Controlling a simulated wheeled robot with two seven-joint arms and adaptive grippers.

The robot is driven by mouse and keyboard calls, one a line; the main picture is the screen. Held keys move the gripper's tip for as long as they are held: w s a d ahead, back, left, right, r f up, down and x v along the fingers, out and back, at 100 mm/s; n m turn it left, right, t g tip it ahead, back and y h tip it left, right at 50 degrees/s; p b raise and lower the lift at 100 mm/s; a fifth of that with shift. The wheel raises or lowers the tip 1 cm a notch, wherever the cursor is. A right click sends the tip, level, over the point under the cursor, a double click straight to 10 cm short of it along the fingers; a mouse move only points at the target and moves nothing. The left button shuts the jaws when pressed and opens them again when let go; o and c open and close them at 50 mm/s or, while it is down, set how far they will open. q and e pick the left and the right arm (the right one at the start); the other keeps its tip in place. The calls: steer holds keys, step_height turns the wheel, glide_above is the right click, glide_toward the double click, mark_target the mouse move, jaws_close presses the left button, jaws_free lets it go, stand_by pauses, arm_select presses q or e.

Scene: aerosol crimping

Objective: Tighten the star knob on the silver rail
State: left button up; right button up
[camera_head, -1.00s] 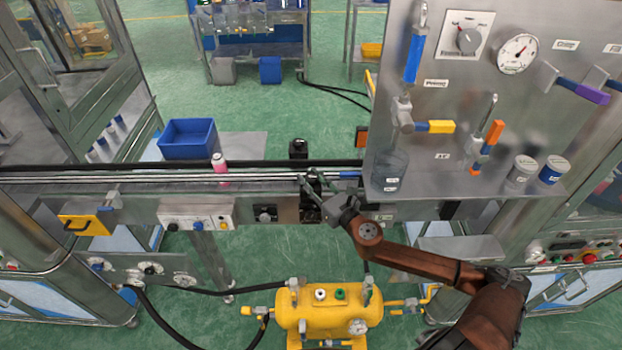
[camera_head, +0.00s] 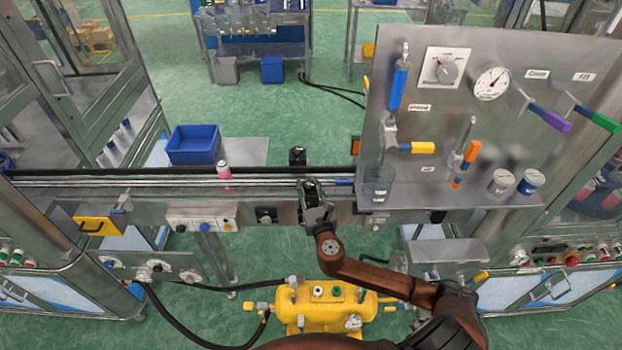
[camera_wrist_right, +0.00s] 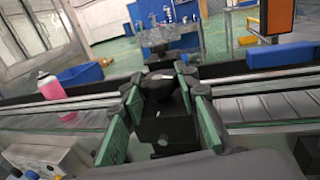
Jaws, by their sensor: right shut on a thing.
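The silver rail (camera_head: 130,183) runs across the middle of the head view, along the front of the conveyor. My right gripper (camera_head: 310,187) is at the rail, left of the tall panel, and hides most of what it holds in the head view. In the right wrist view its green-padded fingers stand on both sides of a dark star knob (camera_wrist_right: 158,86) on a black block (camera_wrist_right: 166,128). The gripper is shut on the knob; the exact finger contact is partly hidden. My left gripper is not in view.
A pink bottle (camera_head: 223,172) stands on the conveyor to the left, near a blue bin (camera_head: 193,144). A black post (camera_head: 297,156) stands just behind the rail. A steel panel (camera_head: 455,130) with valves and gauges rises at right. A yellow tank (camera_head: 325,308) sits below.

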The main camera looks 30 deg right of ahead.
steer(key=m+g+h+p, duration=0.1)
steer(key=m+h+p, duration=0.1)
steer(key=m+g+h+p, duration=0.1)
steer(key=h, duration=0.2)
steer(key=shift+w+a+r+m+g+p, duration=0.1)
steer(key=shift+a+r+m+g+p, duration=0.1)
steer(key=shift+m+g+p, duration=0.2)
steer(key=shift+m+g+h+p, duration=0.5)
steer(key=shift+m+g+h, duration=0.45)
steer(key=shift+h, duration=0.25)
steer(key=shift+f+m+g+h, duration=0.1)
steer(key=shift+m+g+h, duration=0.8)
steer(key=shift+g, duration=0.15)
steer(key=m+g+h, duration=0.1)
steer(key=m+g, duration=0.1)
steer(key=g, duration=0.1)
steer(key=shift+f+m+g+h, duration=0.1)
steer(key=shift+m+g+h, duration=0.2)
steer(key=shift+h, duration=0.1)
steer(key=shift+d+m+g+h+b, duration=0.1)
steer(key=shift+m+g+h+b, duration=0.35)
steer(key=shift+m+g, duration=0.75)
steer(key=shift+d+m+g+h+b, duration=0.1)
steer(key=shift+m+g+h+b, duration=0.35)
steer(key=shift+g, duration=1.25)
steer(key=shift+m+g, duration=0.3)
steer(key=shift+m, duration=0.1)
steer(key=o, duration=1.2)
steer(key=shift+c, duration=0.2)
steer(key=shift+a, duration=0.15)
